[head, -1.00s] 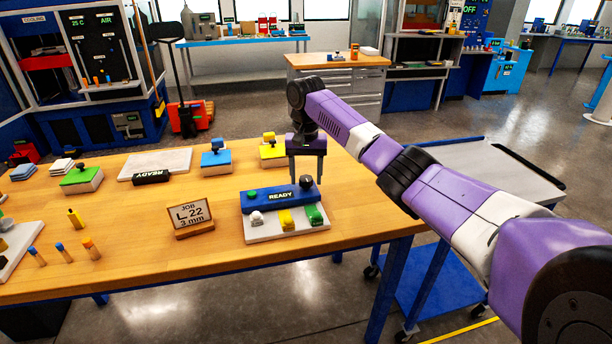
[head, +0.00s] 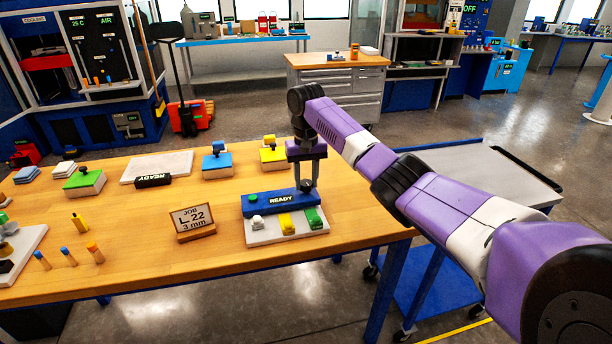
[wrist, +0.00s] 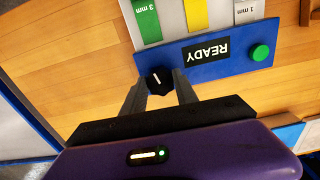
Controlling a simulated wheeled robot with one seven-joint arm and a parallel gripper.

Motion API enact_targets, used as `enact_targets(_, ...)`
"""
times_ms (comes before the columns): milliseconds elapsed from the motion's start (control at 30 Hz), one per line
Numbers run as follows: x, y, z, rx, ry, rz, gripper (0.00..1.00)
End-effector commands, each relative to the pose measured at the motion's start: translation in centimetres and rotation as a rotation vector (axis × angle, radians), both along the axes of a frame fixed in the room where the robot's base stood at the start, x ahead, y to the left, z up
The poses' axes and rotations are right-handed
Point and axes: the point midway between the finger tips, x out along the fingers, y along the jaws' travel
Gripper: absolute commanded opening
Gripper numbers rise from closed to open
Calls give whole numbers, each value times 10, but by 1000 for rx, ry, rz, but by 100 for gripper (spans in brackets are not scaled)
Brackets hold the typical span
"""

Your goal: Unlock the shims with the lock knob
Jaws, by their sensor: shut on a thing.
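The shim fixture's blue housing (head: 270,204) shows a READY display and a green button (head: 253,197). The black lock knob (wrist: 158,80) is at one end of the housing, with a white pointer line on top. My gripper (head: 306,184) points down over the knob, and its fingers are shut on the knob from both sides in the wrist view (wrist: 160,90). The white shim (head: 258,221), yellow shim (head: 287,222) and green 3 mm shim (head: 314,217) lie side by side on the pale base (head: 290,235) in front of the housing.
A job sign (head: 191,216) reading L 22, 3 mm stands left of the fixture. Blue (head: 217,162), yellow (head: 272,152) and green (head: 84,180) knobbed blocks stand farther back. A grey cart (head: 480,175) is at the right. Bare wood lies around the fixture.

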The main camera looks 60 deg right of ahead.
Motion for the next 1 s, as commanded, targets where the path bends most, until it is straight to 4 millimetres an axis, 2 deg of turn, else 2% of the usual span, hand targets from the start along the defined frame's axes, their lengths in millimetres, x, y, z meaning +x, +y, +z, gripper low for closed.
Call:
enact_targets(133,1,1,5,1,-2,136,0)
enact_targets(1000,0,-2,2,-1,-2,960,0)
